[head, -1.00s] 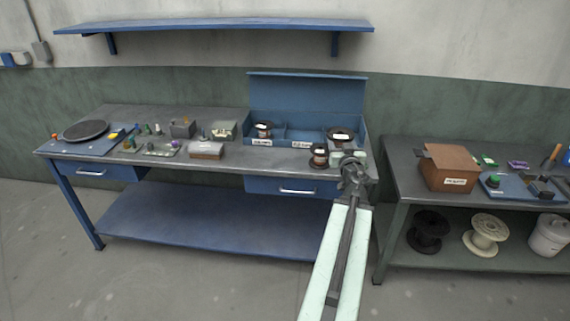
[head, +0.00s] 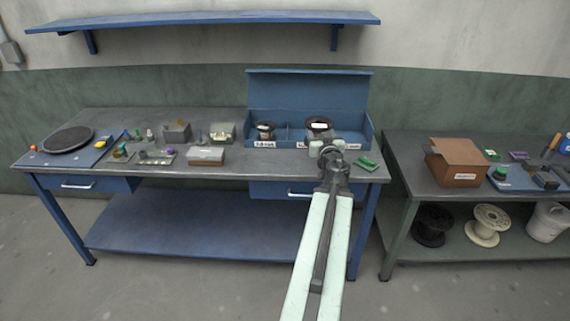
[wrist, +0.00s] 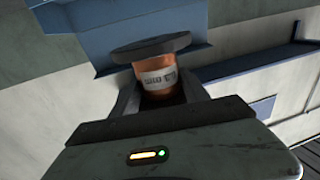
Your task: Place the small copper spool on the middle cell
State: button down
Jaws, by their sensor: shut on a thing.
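The small copper spool (wrist: 158,82), with a dark flange and a white label, sits upright between the fingers of my gripper (wrist: 165,104) in the wrist view. My gripper (head: 322,143) is shut on it. In the head view the spool (head: 318,124) shows just above the gripper, in front of the open blue bin (head: 265,104). It overlaps the bin's middle and right part, so its height over the cells cannot be told.
The bin's raised back panel stands behind the spool. A green item (head: 367,163) lies on the workbench (head: 240,173) to the right of my gripper. Small boxes and trays stand left of the bin. A second bench (head: 400,160) with a brown box (head: 456,162) is at the right.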

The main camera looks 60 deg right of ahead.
jog(key=shift+w+f, duration=0.1)
jog(key=shift+w, duration=0.05)
notch_tip(320, 180, down, 14)
jog(key=b, duration=1.4)
jog(key=shift+s, duration=0.2)
